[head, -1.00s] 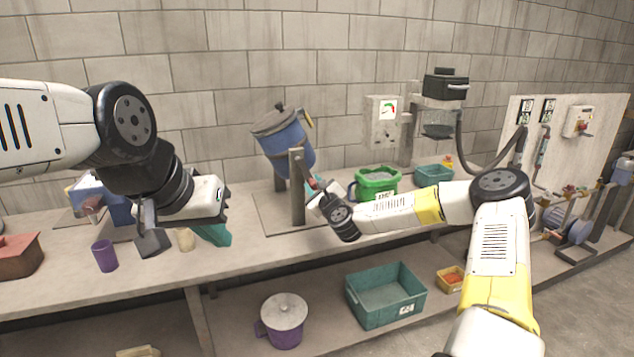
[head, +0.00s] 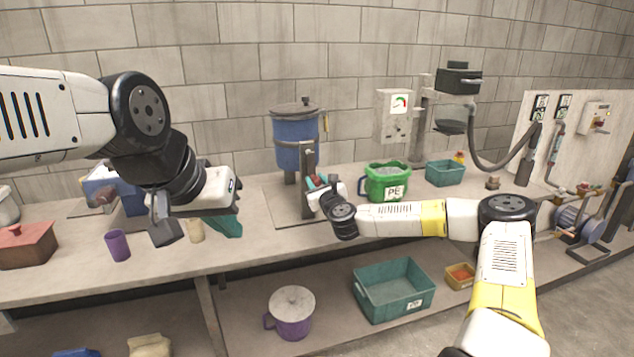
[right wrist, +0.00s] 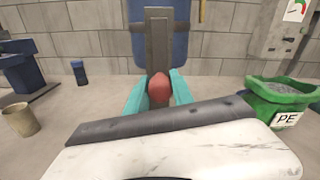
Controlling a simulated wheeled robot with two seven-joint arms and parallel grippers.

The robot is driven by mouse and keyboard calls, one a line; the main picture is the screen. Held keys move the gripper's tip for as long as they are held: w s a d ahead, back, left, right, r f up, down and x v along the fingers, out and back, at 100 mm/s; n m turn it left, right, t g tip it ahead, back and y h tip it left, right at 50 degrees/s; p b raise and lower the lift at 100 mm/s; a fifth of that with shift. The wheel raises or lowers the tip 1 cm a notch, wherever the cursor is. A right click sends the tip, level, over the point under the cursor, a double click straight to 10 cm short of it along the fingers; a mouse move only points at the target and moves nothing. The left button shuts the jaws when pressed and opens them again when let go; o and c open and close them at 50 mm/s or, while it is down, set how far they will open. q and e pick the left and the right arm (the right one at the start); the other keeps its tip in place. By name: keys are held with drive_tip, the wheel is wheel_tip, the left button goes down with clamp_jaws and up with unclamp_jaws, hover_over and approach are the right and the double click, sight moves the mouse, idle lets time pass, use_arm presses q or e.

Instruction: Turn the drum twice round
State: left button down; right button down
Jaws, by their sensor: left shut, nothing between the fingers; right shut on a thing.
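The blue drum (head: 294,145) with a grey lid hangs upright on a grey stand (head: 308,190) at the middle of the bench. In the right wrist view the drum (right wrist: 160,50) rises behind the grey post. My right gripper (head: 318,182) has teal fingers shut on a red knob at the front of the stand. The red knob (right wrist: 159,88) shows between both fingers in the right wrist view. My left gripper (head: 224,226) is shut and empty, over the bench left of the drum, apart from it.
A green bucket (head: 372,184) labelled PE stands right of the drum, close to my right gripper. A grey gauge box (head: 394,118) is behind it. A purple cup (head: 117,246) and a beige cup (head: 195,231) stand near my left gripper. A teal crate (head: 364,292) is on the lower shelf.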

drive_tip(key=shift+f, duration=0.1)
drive_tip(key=c, duration=1.1)
unclamp_jaws()
drive_tip(key=v, duration=0.8)
drive_tip(key=shift+a, duration=0.15)
